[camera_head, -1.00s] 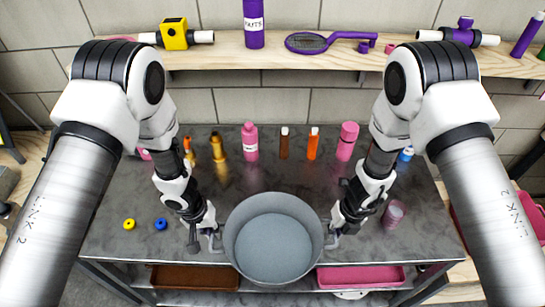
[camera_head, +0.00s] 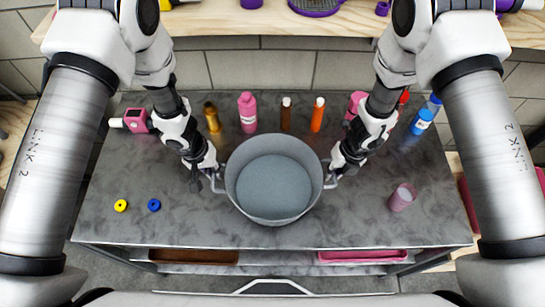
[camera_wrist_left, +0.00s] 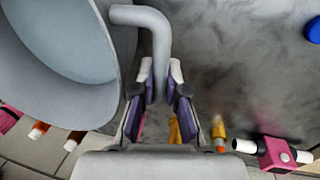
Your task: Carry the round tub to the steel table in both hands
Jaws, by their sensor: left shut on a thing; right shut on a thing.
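The round grey tub (camera_head: 232,190) is open and empty, with a handle on each side. It is over the steel table (camera_head: 300,228), behind its front edge; I cannot tell whether its bottom touches the top. My left gripper (camera_head: 214,178) is shut on the tub's left handle. The left wrist view shows the bent handle (camera_wrist_left: 150,18) between the fingers (camera_wrist_left: 155,92), with the tub wall (camera_wrist_left: 70,100) beside it. My right gripper (camera_head: 332,176) is shut on the right handle, its fingertips small in the picture. The tub looks about level.
Behind the tub stand a pink bottle (camera_head: 247,112), a brown bottle (camera_head: 286,113), an orange bottle (camera_head: 317,114) and a gold bottle (camera_head: 212,117). A pink cup (camera_head: 401,197) is at right; yellow (camera_head: 121,205) and blue (camera_head: 154,205) rings lie at left. A wooden shelf (camera_head: 290,25) runs behind.

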